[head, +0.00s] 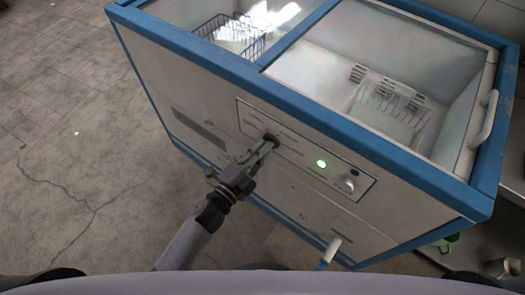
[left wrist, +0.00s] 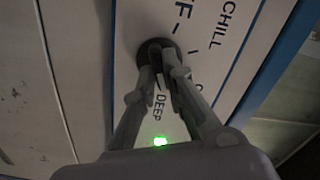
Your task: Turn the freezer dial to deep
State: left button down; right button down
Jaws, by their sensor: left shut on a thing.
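The freezer (head: 200,115) is a white chest with blue edges, and a control panel (head: 300,165) sits on its front. My left gripper (head: 266,148) reaches the dark round dial (head: 271,138) on the panel's left part. In the left wrist view its fingers (left wrist: 162,68) are shut on the dial, whose dark round base (left wrist: 150,47) shows behind the fingertips. Printed words CHILL and DEEP (left wrist: 159,107) are around it, with DEEP close beside the fingers. The fingers hide the dial's pointer, so I cannot tell its setting. My right gripper is not in view.
A green light (head: 321,163) glows right of the dial, with a silver knob (head: 349,184) beyond it. The freezer's top shows a wire basket (head: 228,38) inside and a white handle (head: 484,119) at right. Open cracked floor (head: 75,160) lies at left.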

pick_arm(q)
jog(key=shift+f+m, duration=0.1)
jog(key=shift+m, duration=0.7)
jog(key=c, duration=1.7)
grip_release()
jog(key=shift+o, duration=0.2)
jog(key=v, duration=1.2)
